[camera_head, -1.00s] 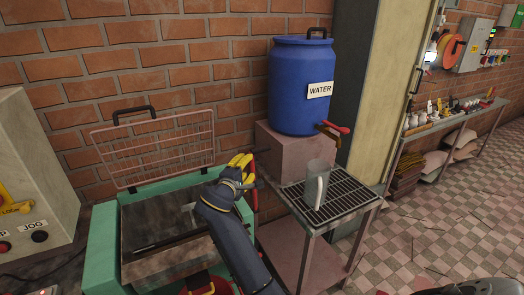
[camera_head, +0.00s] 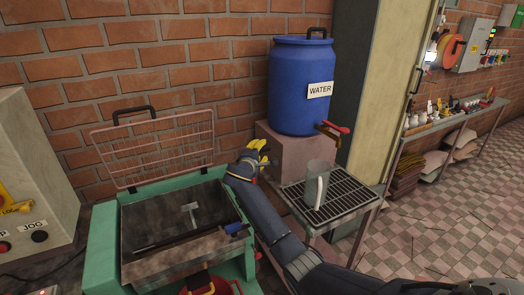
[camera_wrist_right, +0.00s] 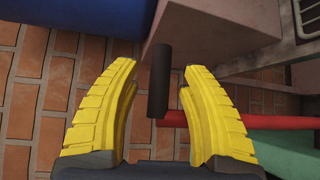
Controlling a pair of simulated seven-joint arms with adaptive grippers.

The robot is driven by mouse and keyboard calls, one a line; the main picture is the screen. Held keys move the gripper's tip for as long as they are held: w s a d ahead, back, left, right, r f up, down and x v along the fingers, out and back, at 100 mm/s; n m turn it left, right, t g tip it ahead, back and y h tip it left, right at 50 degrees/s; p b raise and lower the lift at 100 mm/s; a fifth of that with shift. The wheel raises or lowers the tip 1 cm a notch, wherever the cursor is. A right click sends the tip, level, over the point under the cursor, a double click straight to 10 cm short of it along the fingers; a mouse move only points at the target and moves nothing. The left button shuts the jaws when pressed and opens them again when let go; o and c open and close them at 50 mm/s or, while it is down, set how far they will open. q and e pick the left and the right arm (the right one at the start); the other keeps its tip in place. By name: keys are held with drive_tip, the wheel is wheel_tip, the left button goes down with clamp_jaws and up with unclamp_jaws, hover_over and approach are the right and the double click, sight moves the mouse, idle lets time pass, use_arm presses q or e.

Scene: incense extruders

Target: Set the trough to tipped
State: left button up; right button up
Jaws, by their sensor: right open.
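The metal trough (camera_head: 185,258) sits in a green machine housing (camera_head: 103,255) at the lower left of the head view. A T-shaped metal piece shows inside it. My right gripper (camera_head: 258,155), with yellow fingers, is beyond the right back corner of the housing, near the pink block. In the right wrist view my right gripper (camera_wrist_right: 158,95) is open, with a dark cylindrical grip (camera_wrist_right: 159,80) between its fingers and gaps on both sides. A red rod (camera_wrist_right: 245,119) runs right from near the grip's lower end. My left gripper is out of view.
A raised mesh guard (camera_head: 155,150) stands behind the trough. A blue water barrel (camera_head: 300,85) sits on a pink block (camera_head: 290,152). A clear mug (camera_head: 316,185) stands on the wire rack (camera_head: 345,188) to the right, close to my right forearm.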

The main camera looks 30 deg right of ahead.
drive_tip(key=shift+x, duration=0.8)
clamp_jaws()
